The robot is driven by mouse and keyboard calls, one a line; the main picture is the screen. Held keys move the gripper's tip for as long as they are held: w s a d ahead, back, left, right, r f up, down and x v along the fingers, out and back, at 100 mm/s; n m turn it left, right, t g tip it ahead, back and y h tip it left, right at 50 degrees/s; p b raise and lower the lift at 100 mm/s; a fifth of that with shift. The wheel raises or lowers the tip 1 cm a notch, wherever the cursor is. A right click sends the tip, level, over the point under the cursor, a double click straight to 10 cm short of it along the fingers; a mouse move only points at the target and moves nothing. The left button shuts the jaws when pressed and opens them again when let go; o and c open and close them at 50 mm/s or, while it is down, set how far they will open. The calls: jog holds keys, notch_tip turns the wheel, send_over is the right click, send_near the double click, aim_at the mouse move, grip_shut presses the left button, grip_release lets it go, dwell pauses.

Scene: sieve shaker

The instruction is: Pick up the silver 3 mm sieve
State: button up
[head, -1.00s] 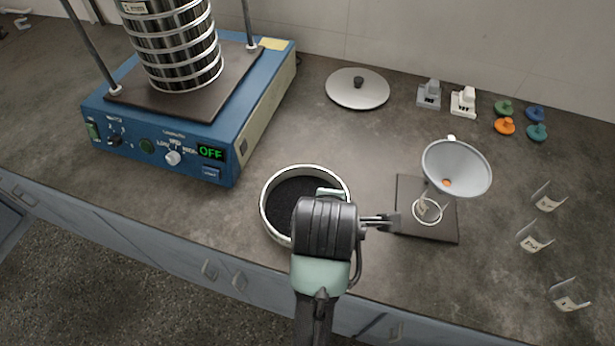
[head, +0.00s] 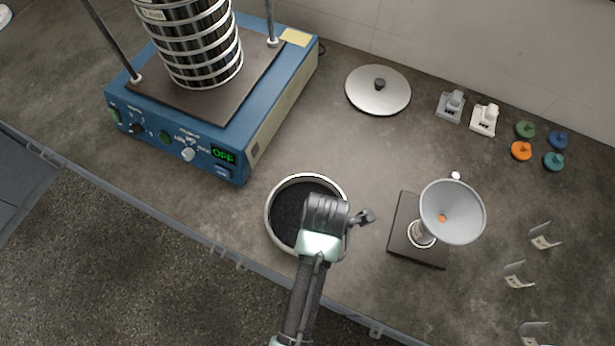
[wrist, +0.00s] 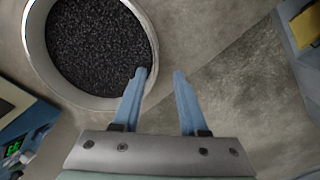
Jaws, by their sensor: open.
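A stack of silver ringed sieves (head: 200,50) stands upright on the blue shaker, its top cut off by the picture edge. A small label shows near its top, but I cannot read the size. A round silver-rimmed vessel (head: 272,212) holding black granules sits on the counter; no size mark is readable on it. It also shows in the wrist view (wrist: 38,50). My gripper (head: 367,216) is at this vessel's right side in the head view. In the wrist view its two blue fingers (wrist: 160,74) are apart with nothing between them; the left one overlaps the vessel's rim.
The blue shaker (head: 230,140) reads OFF, with upright rods beside the stack. A silver lid (head: 378,92) lies behind. A funnel (head: 455,205) stands over a dark plate (head: 420,252) to the right. Small coloured pieces and several clear curved pieces lie farther right.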

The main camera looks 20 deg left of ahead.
jog(key=shift+w+a+f, duration=0.15)
jog(key=shift+f, duration=1.4)
jog(key=shift+w+a+f, duration=0.1)
jog(key=shift+a+f, duration=0.05)
jog(key=shift+f, duration=1.35)
grip_shut()
